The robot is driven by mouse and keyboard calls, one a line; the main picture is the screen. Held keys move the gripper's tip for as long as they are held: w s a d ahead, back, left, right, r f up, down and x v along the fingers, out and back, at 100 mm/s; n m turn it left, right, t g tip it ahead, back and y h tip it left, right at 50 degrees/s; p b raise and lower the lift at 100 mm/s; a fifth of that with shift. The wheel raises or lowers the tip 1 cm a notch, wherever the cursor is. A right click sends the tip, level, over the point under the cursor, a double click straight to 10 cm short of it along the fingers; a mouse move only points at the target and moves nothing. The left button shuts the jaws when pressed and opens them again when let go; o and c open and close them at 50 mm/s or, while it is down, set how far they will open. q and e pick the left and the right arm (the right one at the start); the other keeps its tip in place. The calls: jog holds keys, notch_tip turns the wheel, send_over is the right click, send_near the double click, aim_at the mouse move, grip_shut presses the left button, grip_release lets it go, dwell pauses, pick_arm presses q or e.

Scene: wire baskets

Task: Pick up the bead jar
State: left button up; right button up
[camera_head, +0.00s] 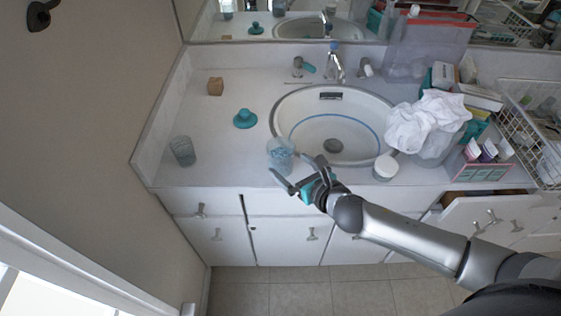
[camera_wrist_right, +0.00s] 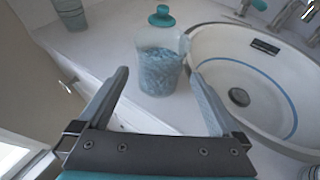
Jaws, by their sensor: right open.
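The bead jar (camera_head: 280,157) is a clear jar with blue beads in it. It stands upright on the white counter, just left of the sink near the front edge. In the right wrist view the jar (camera_wrist_right: 159,70) is ahead of my fingers, its lower body framed between the two fingertips. My right gripper (camera_head: 294,171) is open, with its fingers spread at the front of the jar. No grip on the jar shows. My left gripper is not in view.
The sink (camera_head: 333,125) is right of the jar. A teal knobbed object (camera_head: 245,118) stands behind it. A glass (camera_head: 183,150) and a brown block (camera_head: 215,86) are further left. A white-lidded jar (camera_head: 385,167) and white cloth (camera_head: 425,120) are at right.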

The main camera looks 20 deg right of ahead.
aim_at(274, 149)
jog(key=shift+b+x, duration=0.65)
jog(key=shift+x, duration=2)
jog(key=shift+c, duration=0.4)
jog(key=c, duration=1.3)
jog(key=shift+r, duration=0.1)
jog(key=shift+r+p, duration=0.35)
jog(key=shift+r, duration=0.2)
notch_tip(274, 149, up, 19)
jog(key=p, duration=0.7)
jog(key=shift+f, duration=0.1)
